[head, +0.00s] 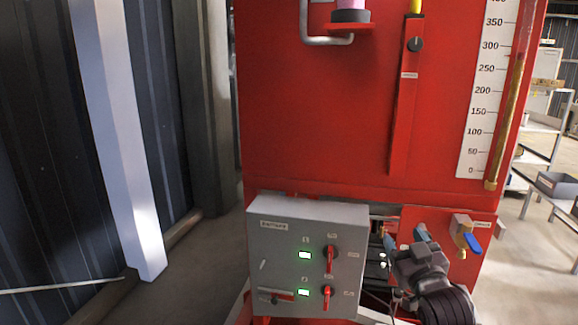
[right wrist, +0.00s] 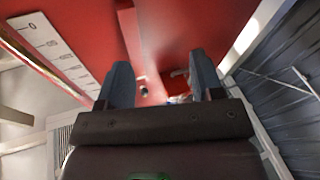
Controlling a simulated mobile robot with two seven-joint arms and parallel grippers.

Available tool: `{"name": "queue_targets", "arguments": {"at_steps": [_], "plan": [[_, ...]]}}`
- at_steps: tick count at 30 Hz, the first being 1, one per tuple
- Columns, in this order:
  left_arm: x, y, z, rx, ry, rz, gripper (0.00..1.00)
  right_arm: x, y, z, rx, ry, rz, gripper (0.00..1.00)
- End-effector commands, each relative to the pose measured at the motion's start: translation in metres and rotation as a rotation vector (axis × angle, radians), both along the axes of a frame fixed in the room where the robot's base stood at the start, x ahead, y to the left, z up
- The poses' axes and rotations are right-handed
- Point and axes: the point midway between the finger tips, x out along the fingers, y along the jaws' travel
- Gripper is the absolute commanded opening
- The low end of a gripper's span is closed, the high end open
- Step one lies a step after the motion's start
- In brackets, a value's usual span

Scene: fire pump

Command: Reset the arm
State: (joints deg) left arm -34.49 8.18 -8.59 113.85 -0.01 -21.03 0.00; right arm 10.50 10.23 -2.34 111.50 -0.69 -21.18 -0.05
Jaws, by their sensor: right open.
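My right gripper (head: 406,238) is at the lower right in the head view, in front of the red machine (head: 320,110) and just right of the grey control box (head: 277,243). Its two blue-grey fingers are apart. In the right wrist view the open fingers (right wrist: 160,82) point toward the red panel, with nothing seen between them but the background. My left gripper is not in the head view.
The control box has two green displays and red rotary switches (head: 329,260). A brass valve with a blue handle (head: 472,242) is right of my right gripper. A white scale (head: 485,100) and brass pipe (head: 505,125) run above it. A shelf (head: 540,150) stands far right.

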Motion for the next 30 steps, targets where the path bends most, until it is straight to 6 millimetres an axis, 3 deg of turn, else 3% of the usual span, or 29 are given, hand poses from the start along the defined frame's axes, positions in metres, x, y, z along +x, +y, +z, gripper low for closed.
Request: {"name": "queue_targets", "arguments": {"at_steps": [1, 6, 11, 18, 24, 30], "plan": [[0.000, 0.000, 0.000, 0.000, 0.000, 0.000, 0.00, -0.013, -0.001, -0.028, 0.005, 0.048, -0.001, 0.60], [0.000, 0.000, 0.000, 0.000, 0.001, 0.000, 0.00, -0.060, -0.004, -0.107, 0.021, 0.193, -0.007, 0.60], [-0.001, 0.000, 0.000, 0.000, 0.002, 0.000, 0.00, -0.112, -0.008, -0.175, 0.036, 0.334, -0.022, 0.60], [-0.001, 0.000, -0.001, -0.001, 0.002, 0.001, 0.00, -0.206, -0.017, -0.264, 0.062, 0.549, -0.065, 0.60], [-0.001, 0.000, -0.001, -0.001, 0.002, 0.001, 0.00, -0.270, -0.028, -0.307, 0.074, 0.677, -0.107, 0.60], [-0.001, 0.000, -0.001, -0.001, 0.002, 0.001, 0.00, -0.294, -0.033, -0.321, 0.075, 0.723, -0.123, 0.60]]}}
